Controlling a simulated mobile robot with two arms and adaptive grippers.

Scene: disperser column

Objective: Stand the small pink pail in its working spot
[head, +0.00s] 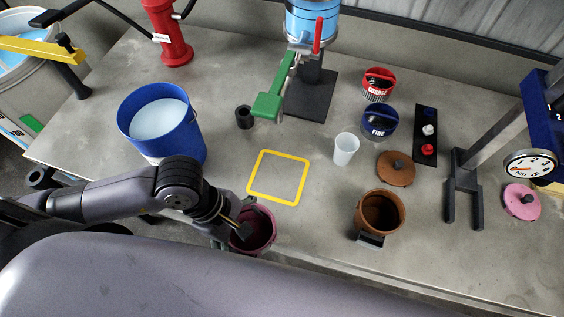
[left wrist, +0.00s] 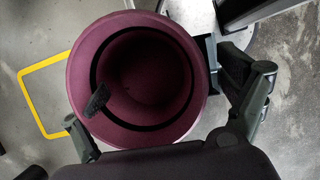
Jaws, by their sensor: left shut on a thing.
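The small pink pail (head: 262,240) is at the table's front edge, just below the yellow square outline (head: 250,190) in the head view. My left gripper (head: 243,222) is shut on it. In the left wrist view the dark pink pail (left wrist: 185,100) shows from above, open and empty inside. The yellow outline (left wrist: 28,100) lies left of the pail there. I cannot tell whether the pail touches the table. My right gripper is not in view.
A blue bucket of pale liquid (head: 196,140) stands left of the outline. A clear cup (head: 345,149), a brown pail (head: 381,225) and its lid (head: 395,168) stand to the right. A green lever (head: 268,105) hangs beyond. The outline's inside is bare.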

